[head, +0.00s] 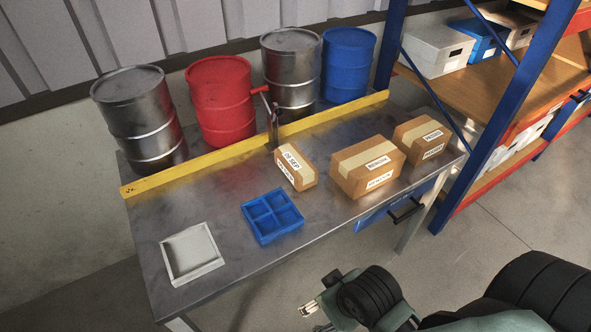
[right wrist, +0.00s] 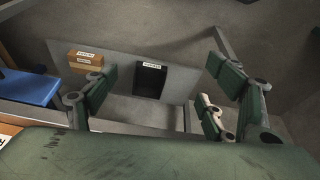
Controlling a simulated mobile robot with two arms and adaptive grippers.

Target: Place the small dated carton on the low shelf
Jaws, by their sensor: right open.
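The small dated carton (head: 295,167) is brown with pale tape and a white label that seems to read "06 SEP". It stands on the grey metal table (head: 222,190), left of two larger cartons. The rack at the right has a wooden shelf (head: 485,88) and a lower level (head: 500,160) holding pale boxes; I cannot tell which is the low shelf. My right gripper (head: 315,318) is in front of the table, apart from the carton. In the right wrist view it is open (right wrist: 162,88), with nothing between its fingers. My left gripper is out of view.
A larger carton (head: 367,168) and another carton (head: 422,139) stand right of the small one. A blue divided tray (head: 272,216) and a pale tray (head: 191,254) lie left. A yellow rail (head: 225,154) and several drums, one red (head: 220,100), line the back.

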